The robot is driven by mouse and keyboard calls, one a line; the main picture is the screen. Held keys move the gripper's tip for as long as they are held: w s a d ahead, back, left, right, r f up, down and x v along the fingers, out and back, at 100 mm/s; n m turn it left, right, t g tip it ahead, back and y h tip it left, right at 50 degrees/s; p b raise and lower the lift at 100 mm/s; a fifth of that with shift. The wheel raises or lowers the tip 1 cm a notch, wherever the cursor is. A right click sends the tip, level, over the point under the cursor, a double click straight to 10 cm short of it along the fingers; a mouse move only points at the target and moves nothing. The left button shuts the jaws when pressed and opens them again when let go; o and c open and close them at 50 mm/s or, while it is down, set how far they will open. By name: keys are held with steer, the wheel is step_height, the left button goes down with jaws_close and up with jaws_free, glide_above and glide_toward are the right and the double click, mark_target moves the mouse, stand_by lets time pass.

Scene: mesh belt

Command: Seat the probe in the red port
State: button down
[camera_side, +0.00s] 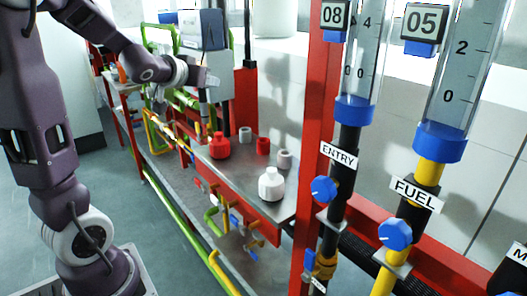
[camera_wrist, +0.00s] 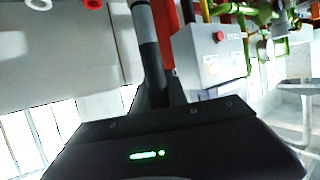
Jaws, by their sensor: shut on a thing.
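My gripper (camera_side: 206,96) is above the far end of the metal bench, shut on a slim upright probe. In the wrist view the probe (camera_wrist: 149,45) is a grey and black rod rising from my gripper (camera_wrist: 160,95). The red port (camera_side: 263,146) is a short red ring on the bench, to the right of and below my gripper, apart from the probe. A red ring, likely this port, is cut off at the top of the wrist view (camera_wrist: 92,4).
A pale port (camera_side: 245,134) and another pale port (camera_side: 285,158) flank the red one. A red bottle (camera_side: 219,147) and a white bottle (camera_side: 271,184) stand on the bench (camera_side: 240,172). A red post (camera_side: 319,130) and labelled tubes rise at right. Coloured pipes run below.

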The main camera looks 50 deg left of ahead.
steer(key=w+d+f+m+t+h, duration=0.15)
steer(key=w+m+h, duration=0.25)
steer(key=w, duration=0.4)
steer(key=w+d+f+m+h, duration=0.1)
steer(key=w+d+m+h, duration=0.25)
steer(key=w, duration=0.55)
step_height(320, 180, down, 10)
steer(key=h, duration=0.1)
steer(key=shift+w+d+f, duration=0.15)
steer(key=shift+w, duration=0.25)
steer(key=shift+f+h, duration=0.1)
steer(key=shift+h, duration=0.15)
steer(key=c, duration=1.3)
jaws_free()
